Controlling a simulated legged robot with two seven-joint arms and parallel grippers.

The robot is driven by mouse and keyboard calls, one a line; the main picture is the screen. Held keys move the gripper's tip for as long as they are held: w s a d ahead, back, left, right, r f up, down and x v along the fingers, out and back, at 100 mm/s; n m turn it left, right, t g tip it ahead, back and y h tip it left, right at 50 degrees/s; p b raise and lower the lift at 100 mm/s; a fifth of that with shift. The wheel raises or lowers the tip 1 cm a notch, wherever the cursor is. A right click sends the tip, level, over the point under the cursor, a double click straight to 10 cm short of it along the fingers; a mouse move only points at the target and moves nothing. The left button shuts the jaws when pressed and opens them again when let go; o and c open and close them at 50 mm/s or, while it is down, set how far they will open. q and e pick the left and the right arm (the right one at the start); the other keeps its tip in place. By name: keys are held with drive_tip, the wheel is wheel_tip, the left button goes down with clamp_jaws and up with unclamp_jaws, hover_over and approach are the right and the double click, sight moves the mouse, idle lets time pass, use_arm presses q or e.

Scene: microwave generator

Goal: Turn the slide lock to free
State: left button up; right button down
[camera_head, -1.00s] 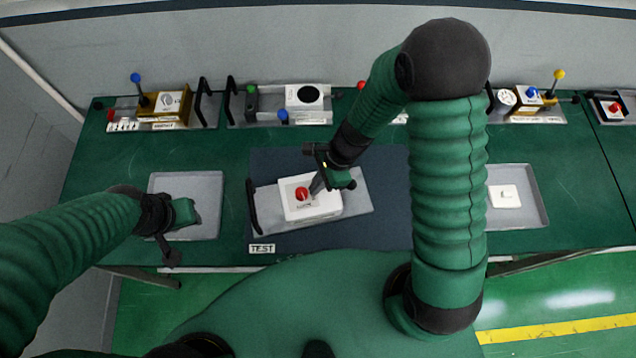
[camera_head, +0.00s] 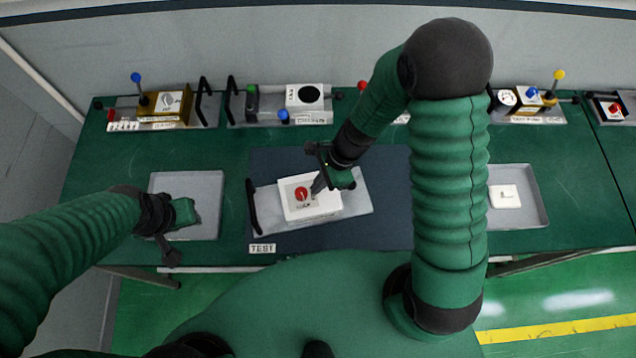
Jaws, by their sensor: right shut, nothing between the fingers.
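A white box with a red round knob (camera_head: 302,194) sits on a grey plate (camera_head: 354,203) with a black handle at its left end. The plate lies slightly turned on the dark mat (camera_head: 385,215). I take the red knob to be the slide lock; its marking is too small to read. My right gripper (camera_head: 317,186) is shut and empty, its tips pointing down at the white box just right of the red knob. I cannot tell whether they touch it.
The left grey tray (camera_head: 205,182) looks otherwise empty. The right tray (camera_head: 530,205) holds a small white block (camera_head: 504,196). Along the back stand several modules with knobs and levers, including a gold one (camera_head: 165,103). A TEST label (camera_head: 262,248) lies at the mat's front.

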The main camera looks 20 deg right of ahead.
drive_tip(key=c, duration=1.9)
unclamp_jaws()
drive_tip(key=shift+d, duration=0.5)
drive_tip(key=shift+c, duration=0.2)
drive_tip(key=o, duration=0.5)
drive_tip(key=shift+d+f, duration=0.1)
drive_tip(key=shift+d, duration=0.25)
drive_tip(key=shift+o, duration=1.2)
drive_tip(key=shift+d, duration=0.1)
drive_tip(key=shift+o, duration=0.7)
drive_tip(key=shift+a, duration=0.65)
drive_tip(key=shift+r, duration=0.4)
use_arm(q)
drive_tip(key=shift+d+r+p, duration=0.35)
drive_tip(key=shift+d+r, duration=0.05)
drive_tip(key=shift+d, duration=0.05)
use_arm(e)
drive_tip(key=v, duration=1.6)
drive_tip(key=shift+d, duration=0.15)
drive_tip(key=shift+w, duration=0.15)
